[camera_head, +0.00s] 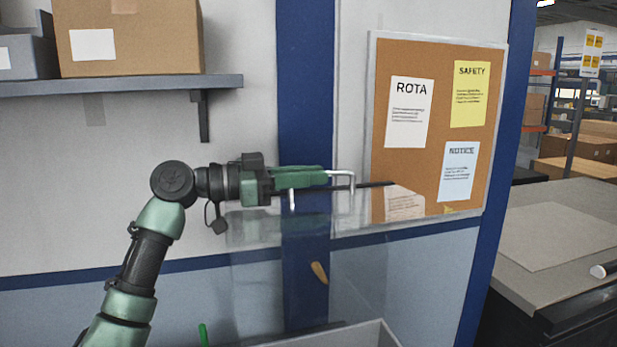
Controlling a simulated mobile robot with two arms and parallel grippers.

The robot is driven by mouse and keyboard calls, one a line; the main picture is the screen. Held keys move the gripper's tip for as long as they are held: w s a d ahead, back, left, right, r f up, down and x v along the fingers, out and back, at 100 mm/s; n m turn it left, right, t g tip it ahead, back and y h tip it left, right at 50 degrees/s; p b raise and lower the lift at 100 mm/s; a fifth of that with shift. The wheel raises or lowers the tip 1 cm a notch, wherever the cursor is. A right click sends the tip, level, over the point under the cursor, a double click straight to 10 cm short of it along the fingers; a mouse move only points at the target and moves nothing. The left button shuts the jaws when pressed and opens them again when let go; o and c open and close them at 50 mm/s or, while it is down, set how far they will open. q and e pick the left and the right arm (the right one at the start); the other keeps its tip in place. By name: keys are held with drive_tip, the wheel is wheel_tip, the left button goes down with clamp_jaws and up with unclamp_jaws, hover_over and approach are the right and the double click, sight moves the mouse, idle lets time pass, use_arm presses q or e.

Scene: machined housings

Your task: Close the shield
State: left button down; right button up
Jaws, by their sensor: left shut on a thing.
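The shield (345,265) is a clear, see-through panel in the middle of the head view, standing raised in front of the wall. Its faint outline runs from below my left gripper down to a light grey box-like edge (365,335) at the bottom. My left gripper (343,186) reaches in from the left, level, and is shut at the shield's top, by a thin dark bar. The fingers partly hide the spot, so the exact contact is hard to make out. My right gripper is not in view.
A brown-orange piece (319,272) shows through the shield. A green upright bit (203,335) is at the bottom. A shelf (130,85) with boxes is upper left. A corkboard (425,60) hangs behind. A worktop (560,240) stands at right.

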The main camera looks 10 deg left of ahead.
sight(331, 220)
use_arm(q)
drive_tip(key=s+d+f+m+b, duration=0.1)
drive_tip(key=s+b, duration=0.2)
drive_tip(key=s+d+f+m+b, duration=0.1)
drive_tip(key=s+d+b, duration=0.1)
drive_tip(key=s+b, duration=0.1)
drive_tip(key=s+d+f+m+b, duration=0.1)
drive_tip(key=s+b, duration=0.2)
drive_tip(key=s, duration=0.2)
drive_tip(key=shift+d+f+m, duration=0.25)
drive_tip(key=shift+f+m, duration=0.05)
drive_tip(key=shift+f, duration=0.05)
drive_tip(key=s+d+f+m+b, duration=0.3)
drive_tip(key=s+d+f+b, duration=0.1)
drive_tip(key=s, duration=0.5)
drive_tip(key=shift+s+f+b, duration=0.2)
drive_tip(key=shift+f+b, duration=0.3)
drive_tip(key=shift+b, duration=0.65)
drive_tip(key=c, duration=1.5)
unclamp_jaws()
drive_tip(key=b+v, duration=0.2)
drive_tip(key=v, duration=0.5)
drive_tip(key=shift+s+a+b, duration=0.1)
drive_tip(key=shift+a+b, duration=0.2)
drive_tip(key=shift+b, duration=0.05)
